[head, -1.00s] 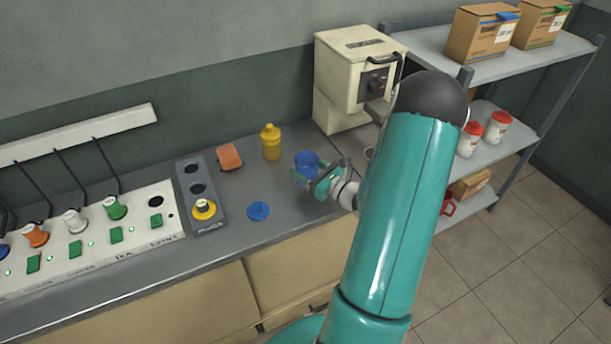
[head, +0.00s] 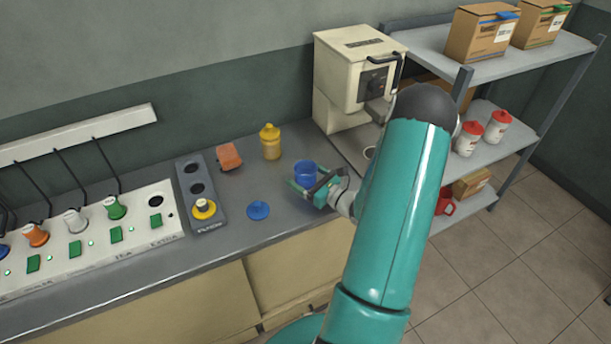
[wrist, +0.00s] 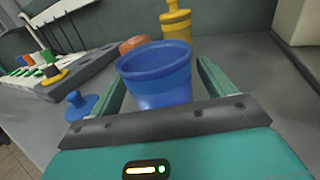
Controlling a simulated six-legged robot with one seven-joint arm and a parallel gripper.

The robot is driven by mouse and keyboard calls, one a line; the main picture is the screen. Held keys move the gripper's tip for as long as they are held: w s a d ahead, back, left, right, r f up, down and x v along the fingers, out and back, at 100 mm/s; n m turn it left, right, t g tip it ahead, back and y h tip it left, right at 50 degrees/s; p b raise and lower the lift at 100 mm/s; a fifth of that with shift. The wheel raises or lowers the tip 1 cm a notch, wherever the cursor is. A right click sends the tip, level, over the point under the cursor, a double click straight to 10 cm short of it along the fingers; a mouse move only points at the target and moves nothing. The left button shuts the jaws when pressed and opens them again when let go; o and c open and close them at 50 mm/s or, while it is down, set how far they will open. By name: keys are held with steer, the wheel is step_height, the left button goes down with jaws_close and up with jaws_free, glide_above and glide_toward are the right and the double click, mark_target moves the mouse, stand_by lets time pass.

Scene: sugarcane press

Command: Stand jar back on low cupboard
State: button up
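The blue jar (head: 305,174) stands upright and lidless on the grey top of the low cupboard (head: 260,183). In the wrist view the jar (wrist: 158,75) is between my two fingers, its wide rim towards me. My gripper (head: 312,188) reaches around it from the right and front. A gap shows between the jar and the right finger, so my gripper looks open; contact on the left side is unclear. The blue lid (head: 258,210) lies flat on the top, left of the jar, and also shows in the wrist view (wrist: 82,105).
A yellow bottle (head: 270,142) stands behind the jar, with an orange block (head: 228,156) to its left. A grey socket panel (head: 200,190) lies further left. A cream machine (head: 355,70) stands at the back right, near a shelf rack (head: 515,130).

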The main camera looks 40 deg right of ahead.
steer(key=shift+r, duration=0.15)
steer(key=s, duration=0.4)
steer(key=s+d, duration=0.1)
steer(key=s, duration=0.7)
steer(key=shift+d, duration=0.15)
steer(key=w+a+r+n+y, duration=0.1)
steer(key=w+a+r+n+g+y, duration=0.1)
steer(key=a, duration=0.1)
steer(key=w+a+r+n+y, duration=0.1)
steer(key=a+n+y, duration=0.1)
steer(key=shift+w+a+r+g, duration=0.1)
steer(key=shift+a+r+g, duration=0.05)
steer(key=shift+r+g, duration=0.2)
steer(key=a+r+n+g+y, duration=0.2)
steer(key=a+r+n+g, duration=0.25)
steer(key=a+n, duration=0.35)
steer(key=a+r+n+g+y, duration=0.35)
steer(key=a+n+g, duration=0.25)
steer(key=a, duration=0.4)
steer(key=s+a+r+n+h, duration=0.4)
steer(key=a+r+n+h, duration=0.1)
steer(key=n, duration=0.3)
steer(key=s+a+r+n+h, duration=0.3)
steer(key=r+n+h, duration=0.3)
steer(key=r+n, duration=0.2)
steer(key=shift+s+a+r+n, duration=0.3)
steer(key=shift+s+a+n, duration=0.1)
steer(key=shift+a, duration=0.5)
